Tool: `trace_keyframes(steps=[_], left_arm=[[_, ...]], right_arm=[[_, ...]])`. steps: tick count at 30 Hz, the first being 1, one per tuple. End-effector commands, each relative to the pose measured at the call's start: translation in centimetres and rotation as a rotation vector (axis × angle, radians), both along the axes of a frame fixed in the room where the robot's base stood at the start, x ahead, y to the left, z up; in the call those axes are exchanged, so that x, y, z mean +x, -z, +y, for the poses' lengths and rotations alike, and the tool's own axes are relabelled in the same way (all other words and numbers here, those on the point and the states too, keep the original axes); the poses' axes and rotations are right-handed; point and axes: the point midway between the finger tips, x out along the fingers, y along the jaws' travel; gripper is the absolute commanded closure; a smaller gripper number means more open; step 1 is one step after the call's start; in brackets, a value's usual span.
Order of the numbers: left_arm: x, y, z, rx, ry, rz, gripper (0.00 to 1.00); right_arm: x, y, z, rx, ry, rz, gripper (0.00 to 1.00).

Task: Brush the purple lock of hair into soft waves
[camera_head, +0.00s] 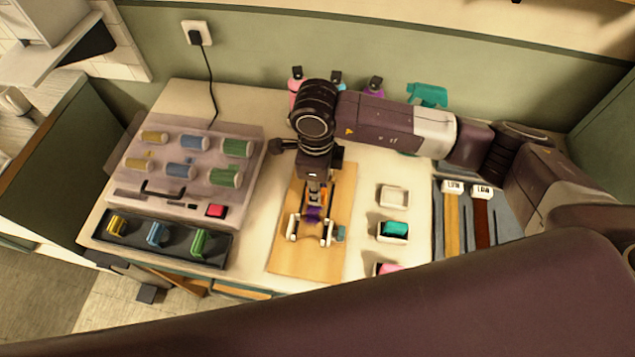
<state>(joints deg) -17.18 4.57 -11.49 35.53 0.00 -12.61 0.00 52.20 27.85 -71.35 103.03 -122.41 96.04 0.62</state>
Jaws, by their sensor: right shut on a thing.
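My right gripper (311,236) reaches down over the wooden board (288,263) in the middle of the table. It is shut on what looks like a brush, mostly hidden by the fingers. A small teal piece (340,233) shows at its right finger; I cannot tell if it belongs to the brush. The purple lock of hair (313,214) shows between the fingers, low at the board. I cannot tell whether the brush touches it. A small orange bit (324,197) shows just above it. My left gripper is not in view.
A roller set (190,190) with coloured rollers and a red button stands at left, a dark tray (180,248) before it. Small dishes (393,196) and labelled swatches (452,215) lie to the right.

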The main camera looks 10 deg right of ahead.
Motion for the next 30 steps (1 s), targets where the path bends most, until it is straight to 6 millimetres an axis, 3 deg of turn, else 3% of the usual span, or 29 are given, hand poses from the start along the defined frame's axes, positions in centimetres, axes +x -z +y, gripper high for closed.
trace_keyframes(steps=[30], left_arm=[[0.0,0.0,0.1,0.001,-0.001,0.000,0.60]], right_arm=[[-2.7,0.0,1.1,0.001,-0.001,0.002,1.00]])
